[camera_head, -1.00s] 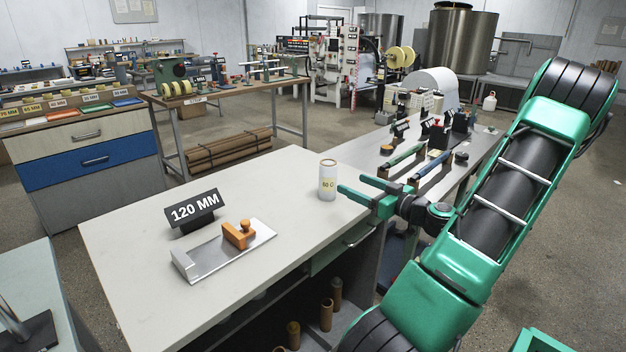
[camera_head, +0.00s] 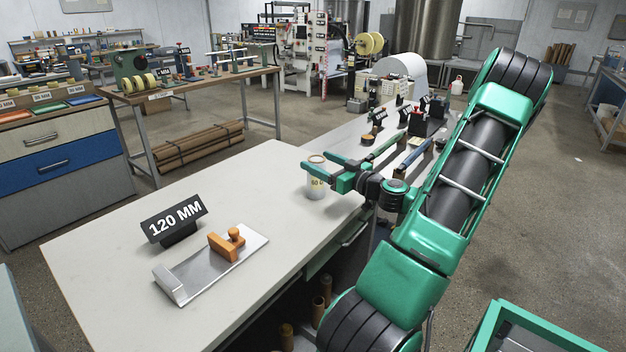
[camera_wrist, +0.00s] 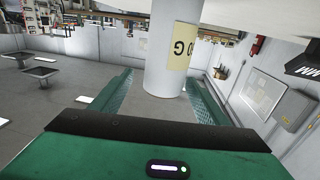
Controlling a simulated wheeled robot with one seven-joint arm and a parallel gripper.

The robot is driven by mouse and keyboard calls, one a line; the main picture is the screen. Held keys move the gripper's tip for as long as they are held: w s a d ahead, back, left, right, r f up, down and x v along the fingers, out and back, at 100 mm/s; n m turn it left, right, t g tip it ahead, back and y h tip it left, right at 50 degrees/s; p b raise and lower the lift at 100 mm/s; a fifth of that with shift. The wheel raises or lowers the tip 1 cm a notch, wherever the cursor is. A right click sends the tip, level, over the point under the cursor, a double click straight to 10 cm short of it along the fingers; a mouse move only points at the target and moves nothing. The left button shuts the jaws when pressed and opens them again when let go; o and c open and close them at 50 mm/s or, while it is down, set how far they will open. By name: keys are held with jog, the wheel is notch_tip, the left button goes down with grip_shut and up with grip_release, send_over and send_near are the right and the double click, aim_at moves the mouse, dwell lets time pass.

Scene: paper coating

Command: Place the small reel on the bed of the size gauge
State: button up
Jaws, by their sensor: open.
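The small reel (camera_head: 316,190) is a pale upright cylinder with a yellow label, standing on the right part of the light table. My gripper (camera_head: 322,168) is open at the reel, and its fingers partly cover it in the head view. In the wrist view the reel (camera_wrist: 172,50) is between the two green fingers (camera_wrist: 160,95), with no clear contact visible. The size gauge (camera_head: 195,279) lies on the table left of the reel, a flat metal bed with a raised end and an orange-brown slider (camera_head: 226,244). A black sign reading 120 MM (camera_head: 174,219) stands behind it.
The table (camera_head: 110,268) is clear between gauge and reel. A metal bench (camera_head: 352,141) with tools adjoins on the right. A drawer cabinet (camera_head: 60,165) and another workbench (camera_head: 190,82) stand behind at left. A green-edged bin (camera_head: 545,322) is at lower right.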

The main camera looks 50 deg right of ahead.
jog(key=w, duration=0.2)
jog(key=w+f, duration=0.1)
jog(key=w, duration=0.1)
jog(key=shift+a, duration=0.2)
jog(key=shift+w, duration=0.6)
jog(key=shift+c, duration=0.6)
jog(key=c, duration=1.1)
jog(key=shift+c, duration=0.2)
jog(key=shift+r, duration=0.2)
